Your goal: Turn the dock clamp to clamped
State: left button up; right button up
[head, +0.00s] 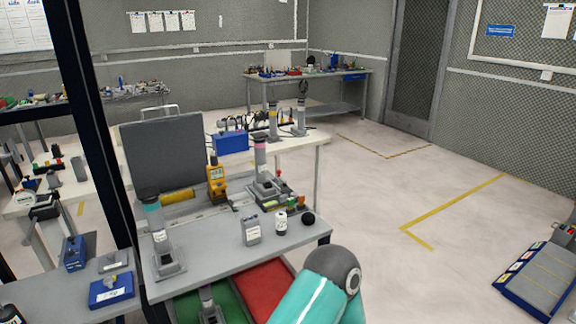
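I cannot tell for certain which part is the dock clamp, or how it is turned. On the grey workbench (205,262), a grey dock-like base (266,190) holds an upright grey cylinder with a pink band (260,155). A similar cylinder with a teal band (157,228) stands on a square base at the bench's front left. A teal link of my own arm rises at the bottom centre. Neither gripper is in view.
An open grey case (168,150), a yellow meter (216,180), a grey canister (252,229), a small labelled bottle (281,223) and a black ball (308,219) crowd the bench. Green and red trays (262,288) lie below its front. Open floor (390,210) lies to the right.

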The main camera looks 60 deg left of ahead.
aim_at(278, 172)
jog(key=z, duration=0.1)
jog(key=i, duration=4.5)
jog(key=u, duration=1.4)
jog(key=i, duration=0.2)
jog(key=u, duration=1.8)
jog(key=i, duration=0.2)
jog(key=u, duration=1.45)
